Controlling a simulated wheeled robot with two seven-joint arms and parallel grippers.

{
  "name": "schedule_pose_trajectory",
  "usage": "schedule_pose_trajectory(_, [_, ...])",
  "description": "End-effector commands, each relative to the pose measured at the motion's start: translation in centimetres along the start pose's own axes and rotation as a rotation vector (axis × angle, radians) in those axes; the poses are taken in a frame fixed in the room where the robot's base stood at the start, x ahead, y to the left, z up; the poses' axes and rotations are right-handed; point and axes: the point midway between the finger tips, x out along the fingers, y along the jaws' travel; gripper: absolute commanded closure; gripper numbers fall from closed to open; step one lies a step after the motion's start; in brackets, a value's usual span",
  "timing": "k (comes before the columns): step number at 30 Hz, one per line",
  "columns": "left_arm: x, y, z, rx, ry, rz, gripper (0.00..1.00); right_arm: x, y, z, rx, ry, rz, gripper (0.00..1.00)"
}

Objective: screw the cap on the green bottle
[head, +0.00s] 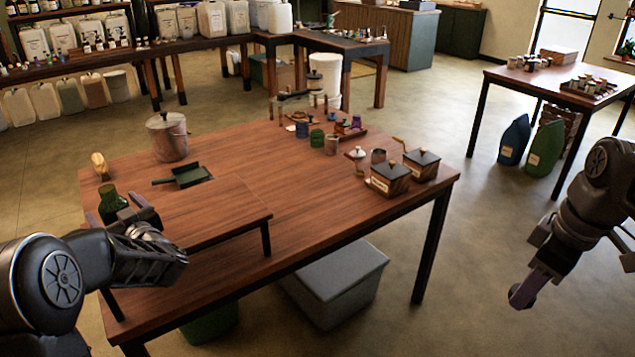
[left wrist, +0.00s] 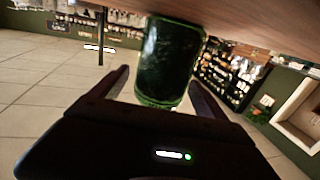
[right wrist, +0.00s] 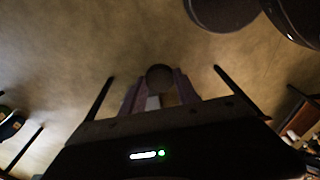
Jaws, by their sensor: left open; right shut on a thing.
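The green bottle (head: 112,204) stands near the left end of the wooden table, on the raised board. My left gripper (head: 135,216) is beside it. In the left wrist view, the green bottle (left wrist: 168,62) is between the two spread fingers of my left gripper (left wrist: 162,92), which are open. My right gripper (head: 524,291) is held off to the right, away from the table, over the floor. In the right wrist view a dark round thing, apparently the cap (right wrist: 160,77), is between its purple fingers. Its details are too dark to tell.
A dark green dustpan-like tray (head: 186,176), a metal canister (head: 167,137) and a small brush (head: 100,166) are near the bottle. Wooden boxes (head: 390,179) and several small jars are towards the right of the table. The front middle of the table is clear.

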Motion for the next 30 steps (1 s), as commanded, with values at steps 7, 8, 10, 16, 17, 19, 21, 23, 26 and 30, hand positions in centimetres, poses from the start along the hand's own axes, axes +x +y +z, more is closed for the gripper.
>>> schedule_pose_trajectory(7, [0.30,-0.01,0.04,0.000,-0.001,0.000,0.15,-0.03,0.00,0.00,0.000,0.000,0.000,1.00])
schedule_pose_trajectory(8, [0.30,-0.01,0.04,0.000,-0.001,0.000,0.15,-0.03,0.00,0.00,0.000,0.000,0.000,1.00])
schedule_pose_trajectory(10, [0.29,0.00,0.04,0.000,-0.001,0.000,0.15,-0.03,0.00,0.00,0.000,0.000,0.000,1.00])
schedule_pose_trajectory(16, [0.28,0.00,0.03,0.000,-0.001,0.000,0.15,-0.03,0.00,0.00,0.000,0.000,0.000,1.00])
schedule_pose_trajectory(17, [0.28,-0.01,0.03,0.000,-0.001,0.000,0.15,-0.03,0.00,0.00,0.000,0.000,0.000,1.00])
schedule_pose_trajectory(19, [0.27,0.00,0.03,0.000,-0.001,0.000,0.15,-0.03,0.00,0.00,0.000,0.000,0.000,1.00])
schedule_pose_trajectory(21, [0.27,-0.01,0.03,0.000,-0.001,0.000,0.21,-0.03,0.00,0.00,0.000,0.000,0.000,1.00])
schedule_pose_trajectory(23, [0.27,-0.01,0.03,0.000,-0.001,0.000,0.26,-0.03,0.00,0.00,0.000,0.000,0.000,1.00])
schedule_pose_trajectory(26, [0.27,-0.01,0.03,0.000,-0.001,0.000,0.34,-0.03,0.00,0.00,0.000,0.000,0.000,1.00])
schedule_pose_trajectory(30, [0.27,0.00,0.03,0.000,-0.001,0.000,0.45,-0.03,0.00,0.00,0.000,0.000,0.000,1.00])
